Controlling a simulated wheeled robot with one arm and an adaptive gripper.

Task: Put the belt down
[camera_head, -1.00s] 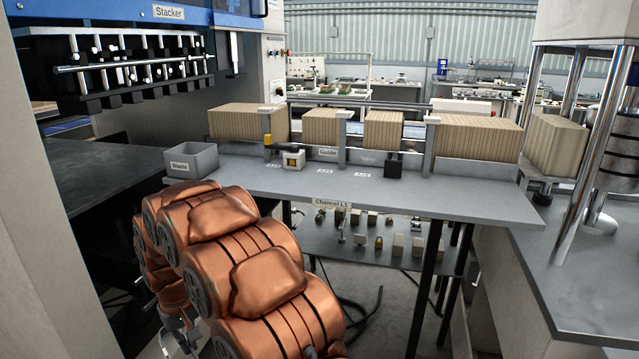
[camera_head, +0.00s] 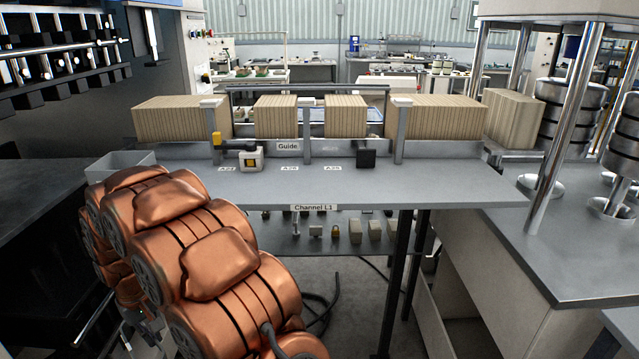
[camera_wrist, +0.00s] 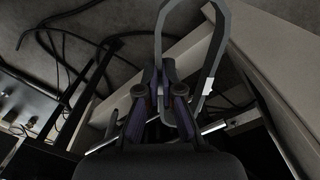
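The belt (camera_wrist: 214,58), a grey looped band, shows in the wrist view. It passes between the fingers of my gripper (camera_wrist: 162,72) and arches up and to the right of them. The fingers look closed on the band, which hangs clear over the dark floor. In the head view my copper-coloured arm fills the lower left and hides most of the gripper, so I cannot make out the belt there.
A grey table (camera_head: 400,182) carries a Guide label (camera_head: 288,146), a white-and-yellow block (camera_head: 251,160) and a black block (camera_head: 366,158). Brown packs (camera_head: 345,116) stand along its back. A grey bin (camera_head: 112,166) sits at its left end. A lower shelf (camera_head: 300,240) holds small parts. Cables lie on the floor.

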